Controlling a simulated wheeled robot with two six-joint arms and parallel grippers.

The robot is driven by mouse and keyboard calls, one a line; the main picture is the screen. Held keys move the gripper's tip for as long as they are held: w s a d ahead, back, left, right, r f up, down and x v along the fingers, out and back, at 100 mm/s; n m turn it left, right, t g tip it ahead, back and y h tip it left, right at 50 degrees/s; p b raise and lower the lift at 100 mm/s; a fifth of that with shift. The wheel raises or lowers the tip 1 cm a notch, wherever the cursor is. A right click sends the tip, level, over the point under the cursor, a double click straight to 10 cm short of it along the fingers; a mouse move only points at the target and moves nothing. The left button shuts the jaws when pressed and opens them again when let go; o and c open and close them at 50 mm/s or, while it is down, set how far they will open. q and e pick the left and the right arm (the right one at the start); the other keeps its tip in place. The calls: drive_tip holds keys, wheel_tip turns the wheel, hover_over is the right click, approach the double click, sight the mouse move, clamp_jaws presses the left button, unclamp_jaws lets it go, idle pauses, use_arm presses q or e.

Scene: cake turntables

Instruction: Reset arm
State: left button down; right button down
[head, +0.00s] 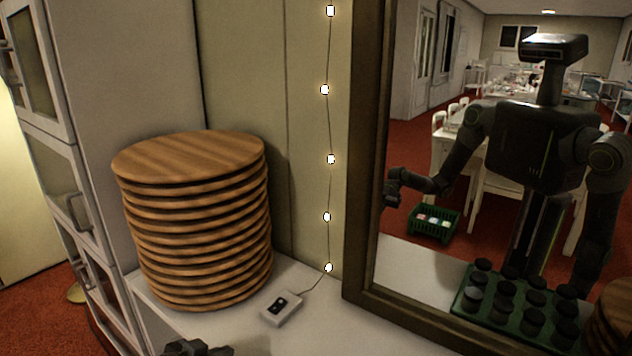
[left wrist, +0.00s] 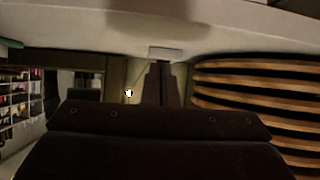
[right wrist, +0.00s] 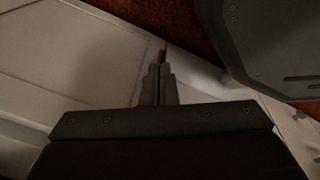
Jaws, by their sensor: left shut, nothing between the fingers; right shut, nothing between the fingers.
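My left gripper (head: 197,348) shows at the bottom edge of the head view, in front of the white counter. In the left wrist view its two fingers (left wrist: 163,75) are together with nothing between them. They point toward the small white switch box (left wrist: 165,53). My right gripper is outside the head view. In the right wrist view its fingers (right wrist: 158,75) are closed and empty, in front of pale panels (right wrist: 75,60). A dark robot, my own reflection, shows in the mirror (head: 364,150).
A tall stack of round wooden boards (head: 195,225) stands on the counter (head: 235,330), beside the switch box (head: 282,307). A string of lit bulbs (head: 331,159) hangs on the wall. A cabinet (head: 60,170) stands at left. The mirror reflects a green tray of dark jars.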

use_arm(q)
drive_tip(key=s+a+f+n+g+y, duration=0.2)
drive_tip(key=s+a+f+y, duration=0.1)
drive_tip(key=s, duration=0.7)
drive_tip(key=s+a+f+n+g+y, duration=0.2)
drive_tip(key=s+a, duration=0.1)
drive_tip(key=s, duration=0.8)
drive_tip(key=s+a+f+n+g+y, duration=0.2)
drive_tip(key=s+a+f+y, duration=0.1)
drive_tip(key=s, duration=0.7)
wheel_tip(320, 180, down, 23)
drive_tip(key=a+g, duration=0.1)
drive_tip(key=g, duration=0.1)
drive_tip(key=s+d+f+g+h, duration=0.1)
drive_tip(key=s+f, duration=1.4)
drive_tip(key=f, duration=0.1)
drive_tip(key=shift+s+f+p, duration=0.15)
drive_tip(key=shift+s+p, duration=0.05)
drive_tip(key=shift+p, duration=0.25)
